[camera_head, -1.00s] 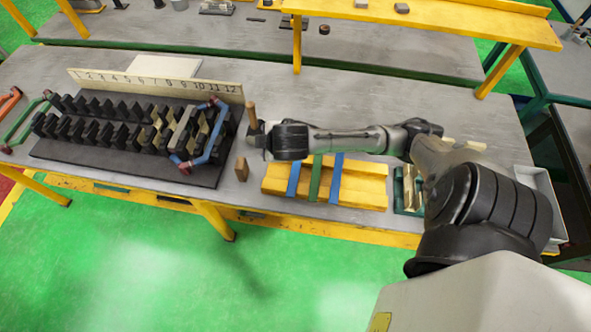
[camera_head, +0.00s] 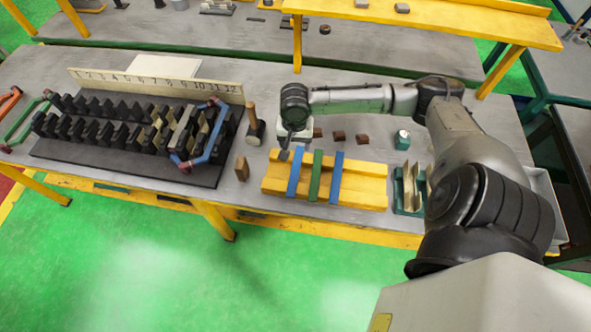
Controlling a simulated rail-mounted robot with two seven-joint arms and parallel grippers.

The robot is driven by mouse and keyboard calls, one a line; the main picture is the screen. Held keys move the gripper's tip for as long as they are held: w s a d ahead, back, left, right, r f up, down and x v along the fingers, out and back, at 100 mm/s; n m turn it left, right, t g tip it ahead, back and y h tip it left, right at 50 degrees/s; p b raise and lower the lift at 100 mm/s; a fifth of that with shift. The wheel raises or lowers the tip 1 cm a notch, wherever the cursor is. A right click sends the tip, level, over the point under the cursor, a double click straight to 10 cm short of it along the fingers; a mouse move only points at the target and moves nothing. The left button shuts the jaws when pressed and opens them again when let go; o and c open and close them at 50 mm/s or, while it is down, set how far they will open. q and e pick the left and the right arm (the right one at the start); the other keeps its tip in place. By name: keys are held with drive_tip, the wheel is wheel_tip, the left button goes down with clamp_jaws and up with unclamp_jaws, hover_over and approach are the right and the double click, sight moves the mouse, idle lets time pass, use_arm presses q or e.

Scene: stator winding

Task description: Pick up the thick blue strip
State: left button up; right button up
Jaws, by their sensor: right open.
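Two blue strips and one green strip (camera_head: 315,178) lie across a yellow block (camera_head: 365,187) right of centre. The left blue strip (camera_head: 295,175) and the right blue strip (camera_head: 337,178) look much alike; I cannot tell which is thicker. My right gripper (camera_head: 285,154) is open and points down, just beyond the far end of the left blue strip, with no strip in it. Its fingertips are small here, and I cannot tell whether they touch the strip or block. My left gripper is not in view.
A black slotted stator model (camera_head: 110,170) with a numbered board (camera_head: 160,85) fills the left of the table. A wooden-handled mallet (camera_head: 254,125) and a brown block (camera_head: 242,168) stand between it and the yellow block. A green holder (camera_head: 398,205) stands right of the yellow block.

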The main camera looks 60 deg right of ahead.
sight(296, 169)
drive_tip(key=shift+m, duration=0.5)
wheel_tip(296, 169, down, 14)
drive_tip(key=shift+r+b, duration=0.1)
drive_tip(key=shift+b, duration=0.5)
drive_tip(key=shift+s, duration=0.1)
drive_tip(key=shift+c, duration=0.3)
drive_tip(key=shift+d, duration=0.1)
drive_tip(key=c, duration=1)
drive_tip(key=shift+c, duration=0.2)
